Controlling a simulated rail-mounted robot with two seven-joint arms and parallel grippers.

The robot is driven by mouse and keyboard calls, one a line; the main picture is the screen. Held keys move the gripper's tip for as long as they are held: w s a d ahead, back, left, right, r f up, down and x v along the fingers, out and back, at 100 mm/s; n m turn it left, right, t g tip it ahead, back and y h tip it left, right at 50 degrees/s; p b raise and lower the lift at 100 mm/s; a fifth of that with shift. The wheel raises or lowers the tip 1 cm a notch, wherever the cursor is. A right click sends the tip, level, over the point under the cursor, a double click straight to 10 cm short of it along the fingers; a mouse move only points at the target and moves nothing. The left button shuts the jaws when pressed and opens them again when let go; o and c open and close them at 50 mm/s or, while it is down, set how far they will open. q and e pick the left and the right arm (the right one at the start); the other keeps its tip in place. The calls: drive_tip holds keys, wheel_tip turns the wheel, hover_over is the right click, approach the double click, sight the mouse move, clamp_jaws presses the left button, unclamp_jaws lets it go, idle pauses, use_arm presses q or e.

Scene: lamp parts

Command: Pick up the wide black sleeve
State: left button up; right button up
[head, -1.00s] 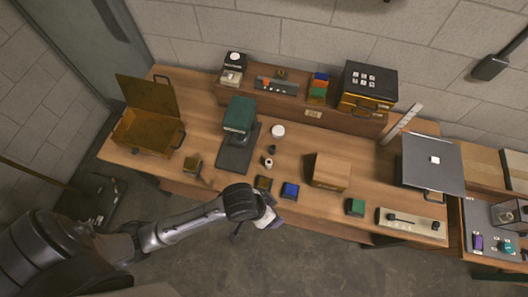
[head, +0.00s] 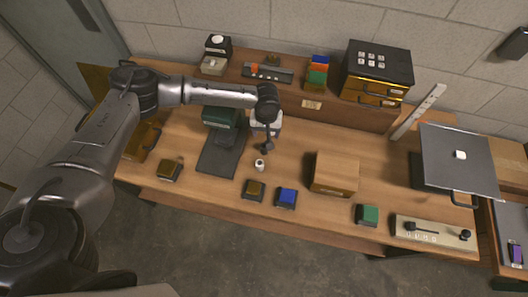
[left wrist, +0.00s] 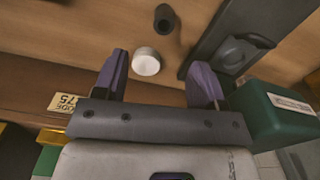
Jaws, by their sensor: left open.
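A dark sleeve, which looks like the wide black sleeve (left wrist: 164,18), stands on the wooden table at the top of the left wrist view. In the head view I cannot separate it from my gripper. My left gripper (head: 267,147) is above the middle of the table, open and empty. In the left wrist view its two purple-grey fingers (left wrist: 160,68) are spread, with a white round cap (left wrist: 146,62) showing between them. The sleeve lies beyond the fingertips, apart from them. A small pale sleeve with a dark hole (head: 259,165) stands just in front of the gripper.
A cardboard box (head: 335,174) stands to the right. Coloured blocks (head: 287,197) line the front edge. A raised shelf (head: 312,104) runs behind.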

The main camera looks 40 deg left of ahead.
sight(264, 146)
use_arm(q)
drive_tip(key=shift+n, duration=0.3)
drive_tip(key=f, duration=0.2)
drive_tip(key=a+f, duration=0.1)
drive_tip(key=f, duration=0.2)
drive_tip(key=f+b, duration=0.1)
drive_tip(key=f, duration=0.2)
drive_tip(key=shift+w+a+f, duration=0.15)
drive_tip(key=shift+w+f, duration=0.05)
drive_tip(key=shift+w, duration=0.1)
drive_tip(key=shift+s+f+b, duration=0.1)
drive_tip(key=shift+f+b, duration=0.2)
drive_tip(key=shift+f, duration=2.3)
drive_tip(key=shift+c, duration=0.2)
drive_tip(key=c, duration=0.9)
drive_tip(key=shift+c, duration=0.3)
drive_tip(key=shift+r, duration=0.15)
